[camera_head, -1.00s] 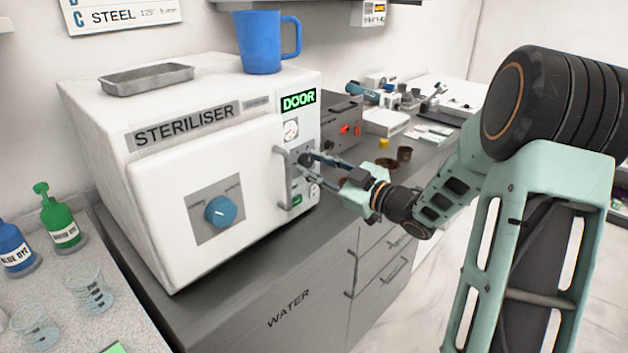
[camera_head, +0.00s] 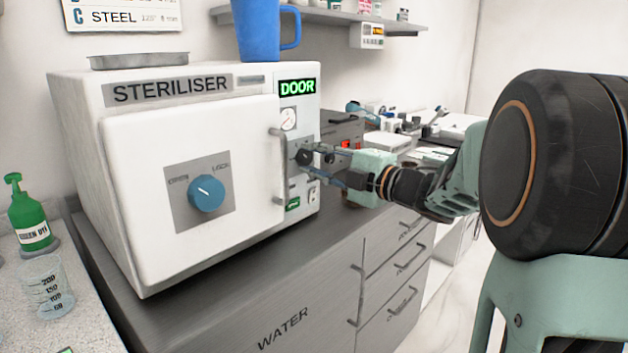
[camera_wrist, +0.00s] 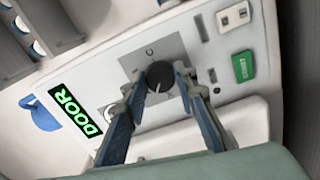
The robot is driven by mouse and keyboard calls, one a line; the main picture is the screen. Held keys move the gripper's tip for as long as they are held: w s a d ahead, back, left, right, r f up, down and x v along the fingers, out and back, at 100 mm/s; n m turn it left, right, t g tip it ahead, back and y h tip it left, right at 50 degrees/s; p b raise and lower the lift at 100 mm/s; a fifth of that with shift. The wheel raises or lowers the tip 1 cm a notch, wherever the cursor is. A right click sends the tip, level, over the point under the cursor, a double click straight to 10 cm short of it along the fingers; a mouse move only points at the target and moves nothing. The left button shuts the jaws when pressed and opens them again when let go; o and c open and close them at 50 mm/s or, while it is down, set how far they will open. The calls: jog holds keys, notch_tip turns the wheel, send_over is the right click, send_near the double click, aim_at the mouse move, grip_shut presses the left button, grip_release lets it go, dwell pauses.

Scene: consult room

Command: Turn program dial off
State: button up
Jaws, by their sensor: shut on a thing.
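The steriliser (camera_head: 120,130) is a white box on the counter with a lit green DOOR display (camera_head: 297,87). Its program dial (camera_wrist: 160,76) is a round black knob with a pale pointer mark on a grey plate, right of the door handle. My gripper (camera_wrist: 158,80) is shut on the dial, one finger on each side. In the head view my gripper (camera_head: 305,163) reaches the front panel from the right, and the fingers largely hide the dial. A blue door knob (camera_head: 206,194) sits on the door, on a plate marked OPEN and LOCK.
The vertical door handle (camera_head: 279,168) stands just left of my gripper. A green switch (camera_wrist: 243,66) and a white switch (camera_wrist: 233,17) are near the dial. A blue mug (camera_head: 257,30) and a metal tray (camera_head: 140,61) stand on top.

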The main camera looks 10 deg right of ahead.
jog(key=n+b, duration=0.1)
jog(key=b, duration=0.1)
jog(key=n+b, duration=0.4)
jog(key=shift+f, duration=0.25)
jog(key=shift+r+n+b, duration=0.2)
jog(key=shift+n+b, duration=1.1)
jog(key=shift+b, duration=0.1)
jog(key=shift+r, duration=0.15)
jog(key=o, duration=1.2)
jog(key=shift+c, duration=0.2)
jog(key=v, duration=1.2)
